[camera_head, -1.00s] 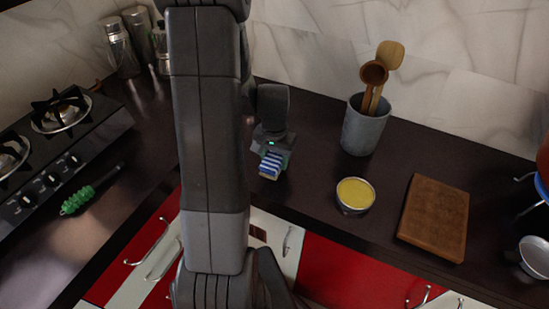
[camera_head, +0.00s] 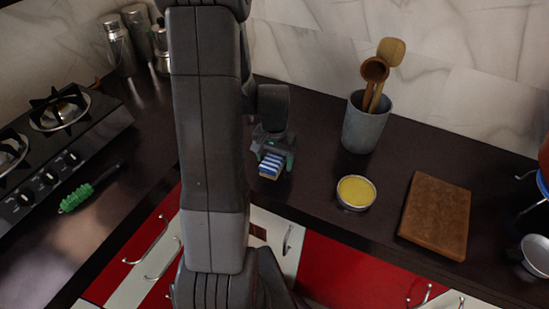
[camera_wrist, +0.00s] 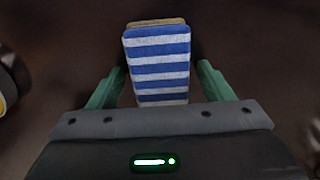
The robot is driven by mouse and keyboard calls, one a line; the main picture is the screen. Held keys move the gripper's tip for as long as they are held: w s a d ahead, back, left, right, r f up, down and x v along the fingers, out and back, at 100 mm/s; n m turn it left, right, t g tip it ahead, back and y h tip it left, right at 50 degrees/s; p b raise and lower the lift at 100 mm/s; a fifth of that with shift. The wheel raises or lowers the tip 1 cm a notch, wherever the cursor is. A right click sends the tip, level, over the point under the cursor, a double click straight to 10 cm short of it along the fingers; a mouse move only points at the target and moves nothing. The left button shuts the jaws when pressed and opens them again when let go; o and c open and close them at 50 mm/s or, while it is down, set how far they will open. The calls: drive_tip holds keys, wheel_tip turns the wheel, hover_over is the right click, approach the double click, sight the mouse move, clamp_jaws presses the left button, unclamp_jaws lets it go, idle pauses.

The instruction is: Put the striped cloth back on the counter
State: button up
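The blue-and-white striped cloth (camera_head: 269,166), a small folded block with a tan edge, appears to rest on the dark counter (camera_head: 318,187) near its front edge. It also shows upright in the middle of the wrist view (camera_wrist: 157,66). My gripper (camera_head: 273,160) is low over the counter at the cloth. Its green fingers stand apart on both sides of the cloth in the wrist view (camera_wrist: 161,68), with a clear gap on the right and a narrow one on the left. The cloth's underside is hidden.
A grey utensil pot (camera_head: 366,125), a yellow-filled round tin (camera_head: 356,192) and a wooden board (camera_head: 435,215) stand to the right. A green brush (camera_head: 77,197) and the stove (camera_head: 45,160) are left. Red and white drawers (camera_head: 345,275) lie below the counter edge.

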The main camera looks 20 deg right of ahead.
drive_tip(key=shift+r, duration=0.1)
idle(0.6)
drive_tip(key=shift+r+p, duration=2.9)
drive_tip(key=shift+r, duration=1)
wheel_tip(320, 180, up, 14)
drive_tip(key=b, duration=0.1)
drive_tip(key=shift+f, duration=0.15)
